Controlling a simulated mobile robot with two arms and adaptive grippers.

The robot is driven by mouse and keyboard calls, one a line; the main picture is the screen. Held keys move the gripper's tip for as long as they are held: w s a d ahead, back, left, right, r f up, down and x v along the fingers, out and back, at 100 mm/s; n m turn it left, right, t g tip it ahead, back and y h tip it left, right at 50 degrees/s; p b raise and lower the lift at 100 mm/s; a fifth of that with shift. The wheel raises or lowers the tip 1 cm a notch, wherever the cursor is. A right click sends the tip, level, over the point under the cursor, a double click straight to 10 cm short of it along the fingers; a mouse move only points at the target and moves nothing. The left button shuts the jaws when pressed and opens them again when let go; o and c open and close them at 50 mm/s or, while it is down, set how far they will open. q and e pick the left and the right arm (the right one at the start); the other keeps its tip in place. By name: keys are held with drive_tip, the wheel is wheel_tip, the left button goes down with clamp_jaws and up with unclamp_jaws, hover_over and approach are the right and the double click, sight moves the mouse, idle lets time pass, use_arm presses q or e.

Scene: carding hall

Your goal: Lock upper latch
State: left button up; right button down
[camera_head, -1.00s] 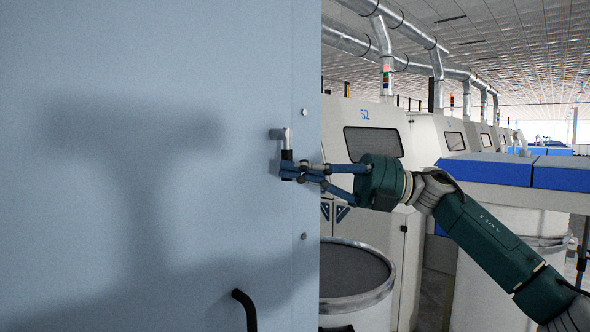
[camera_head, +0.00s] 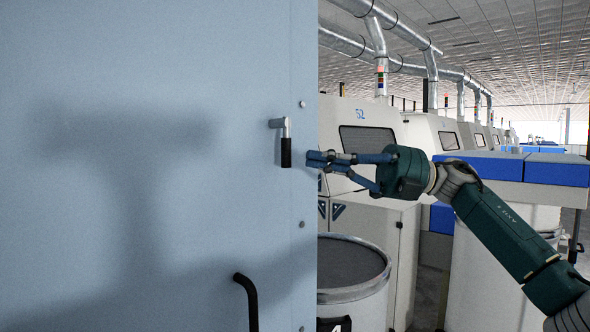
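The upper latch (camera_head: 286,145) is a small lever with a metal pivot and a black grip, on the light blue door panel (camera_head: 190,60) near its right edge. Its grip hangs straight down. My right gripper (camera_head: 316,160) is just right of the latch, apart from it, with a gap of bare panel between them. Its blue fingers point left; their tips look close together, and nothing shows between them. How far the tips stand from the panel is hard to judge. My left gripper is not in view.
A black curved handle (camera_head: 247,300) sits lower on the panel. Right of the panel stand a round can (camera_head: 352,292) with a metal rim and pale machines (camera_head: 370,120). Blue-topped units (camera_head: 556,168) are at the right.

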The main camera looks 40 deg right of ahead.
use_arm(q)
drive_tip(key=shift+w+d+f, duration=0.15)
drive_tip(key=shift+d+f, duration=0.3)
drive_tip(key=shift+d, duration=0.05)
use_arm(e)
drive_tip(key=shift+s+d+r, duration=0.2)
drive_tip(key=shift+s+d, duration=0.8)
drive_tip(key=shift+s, duration=0.15)
drive_tip(key=shift+a, duration=0.1)
